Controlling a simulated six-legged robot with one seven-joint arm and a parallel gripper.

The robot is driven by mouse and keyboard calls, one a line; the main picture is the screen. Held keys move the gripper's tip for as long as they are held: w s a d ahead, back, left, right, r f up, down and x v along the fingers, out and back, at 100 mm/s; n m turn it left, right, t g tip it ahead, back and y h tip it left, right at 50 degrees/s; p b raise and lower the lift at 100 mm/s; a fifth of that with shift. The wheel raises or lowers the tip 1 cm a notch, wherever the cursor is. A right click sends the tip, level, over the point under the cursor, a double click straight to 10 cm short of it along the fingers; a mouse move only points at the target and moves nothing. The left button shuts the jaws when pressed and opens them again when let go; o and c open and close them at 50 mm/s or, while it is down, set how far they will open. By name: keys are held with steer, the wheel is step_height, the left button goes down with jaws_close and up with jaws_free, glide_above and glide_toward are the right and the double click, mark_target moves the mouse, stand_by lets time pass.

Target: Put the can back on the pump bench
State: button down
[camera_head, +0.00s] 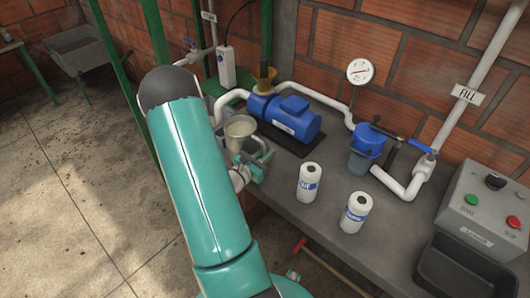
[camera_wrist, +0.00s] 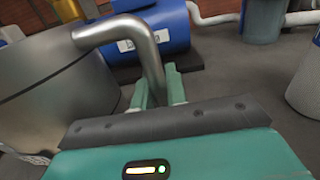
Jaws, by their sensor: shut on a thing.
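The can (camera_head: 240,128) is a grey metal vessel with a bent tubular handle. It is at the left end of the pump bench (camera_head: 300,215), just left of the blue pump (camera_head: 285,118). My gripper (camera_head: 257,157) is shut on the handle. In the wrist view the can (camera_wrist: 55,95) fills the left side, and the green fingers of my gripper (camera_wrist: 158,88) close around the lower end of its handle. The can looks about upright. Its base is hidden, so I cannot tell whether it touches the bench.
Two white cartridges (camera_head: 309,183) (camera_head: 354,213) stand on the bench. A blue filter (camera_head: 366,145) with white pipes is behind them. A control box (camera_head: 485,212) and a dark bin (camera_head: 462,272) are at right. A yellow funnel (camera_head: 264,77) sits above the pump. Bare bench lies around the cartridges.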

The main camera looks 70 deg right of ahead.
steer(key=c, duration=1.4)
jaws_free()
steer(key=shift+f, duration=0.1)
steer(key=shift+a, duration=0.15)
steer(key=v, duration=1.1)
steer(key=shift+w+a, duration=0.15)
steer(key=shift+a, duration=0.2)
